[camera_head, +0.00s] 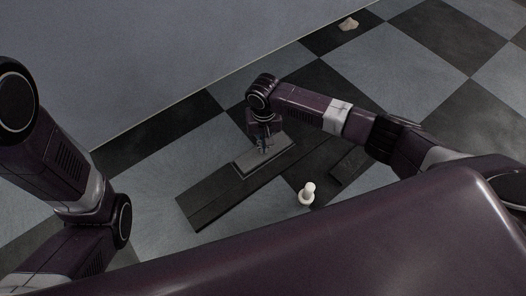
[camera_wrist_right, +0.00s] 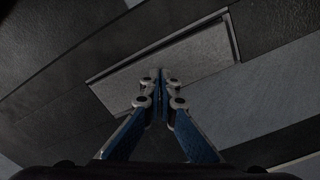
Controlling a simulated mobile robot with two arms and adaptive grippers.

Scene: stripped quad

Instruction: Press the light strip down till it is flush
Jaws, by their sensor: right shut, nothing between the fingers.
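The light strip (camera_head: 247,165) is a light grey rectangular plate at the far end of a dark board (camera_head: 207,205) on the floor. In the right wrist view the strip (camera_wrist_right: 200,58) lies slantwise with dark edges along its long side and right end. My right gripper (camera_head: 264,150) is shut and empty, pointing down over the strip. In the wrist view its fingertips (camera_wrist_right: 159,78) overlap the strip's near middle part. I cannot tell whether they touch it, or how far the strip stands proud. My left gripper is out of view.
A small white knobbed piece (camera_head: 307,194) stands on the floor right of the board. A dark flat piece (camera_head: 350,164) lies beyond it. A pale lump (camera_head: 348,24) lies far back near the grey wall (camera_head: 150,60). Checkered floor is clear at the upper right.

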